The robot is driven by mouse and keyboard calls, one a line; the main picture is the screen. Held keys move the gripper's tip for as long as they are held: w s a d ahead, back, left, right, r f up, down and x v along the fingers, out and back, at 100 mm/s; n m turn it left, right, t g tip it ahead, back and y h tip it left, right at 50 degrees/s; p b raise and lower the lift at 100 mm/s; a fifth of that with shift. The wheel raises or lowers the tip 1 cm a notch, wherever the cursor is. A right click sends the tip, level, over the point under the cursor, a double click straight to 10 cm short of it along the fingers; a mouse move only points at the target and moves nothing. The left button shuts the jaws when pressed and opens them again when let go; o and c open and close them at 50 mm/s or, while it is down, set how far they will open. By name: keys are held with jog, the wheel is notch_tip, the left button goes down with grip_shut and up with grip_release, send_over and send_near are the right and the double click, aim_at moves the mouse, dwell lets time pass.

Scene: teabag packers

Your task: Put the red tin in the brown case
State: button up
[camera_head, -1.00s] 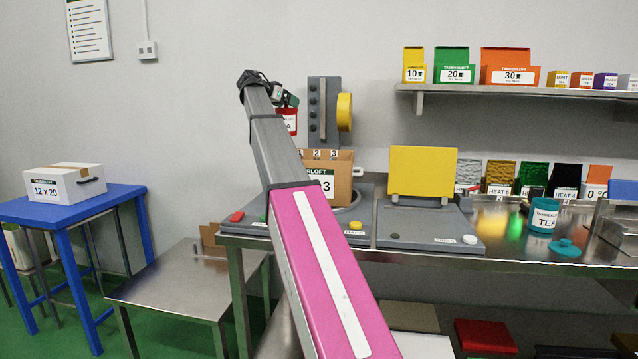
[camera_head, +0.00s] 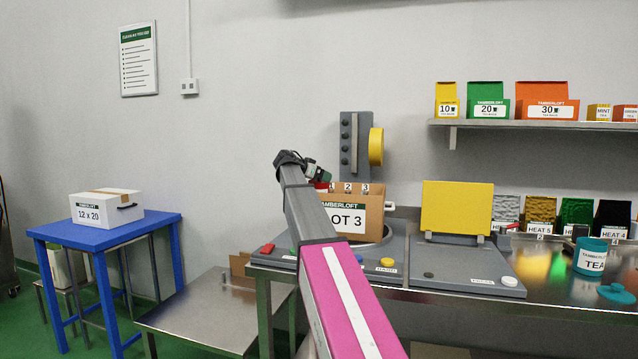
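The brown case (camera_head: 352,220), marked LOT 3, stands open-topped on the grey machine on the steel bench. Numbers show along its back edge. My gripper (camera_head: 320,180) is at the case's upper left, at the end of my arm. It holds the red tin (camera_head: 322,186), of which only a small red part shows just below the gripper, by the left end of the case's rim. My arm and the case front hide the rest of the tin and the fingertips. I cannot tell whether the tin is inside the case or behind its left edge.
A grey upright panel with a yellow wheel (camera_head: 376,147) rises behind the case. A raised yellow plate (camera_head: 457,208) stands to the right. A teal TEA tin (camera_head: 591,256) is farther right. A blue table (camera_head: 105,236) bears a white box (camera_head: 106,207) at left.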

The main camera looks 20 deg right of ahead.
aim_at(314, 181)
jog(key=shift+f, duration=1.7)
jog(key=o, duration=0.9)
jog(key=shift+f, duration=0.15)
jog(key=shift+r, duration=0.25)
jog(key=v, duration=1.2)
jog(key=shift+r, duration=0.45)
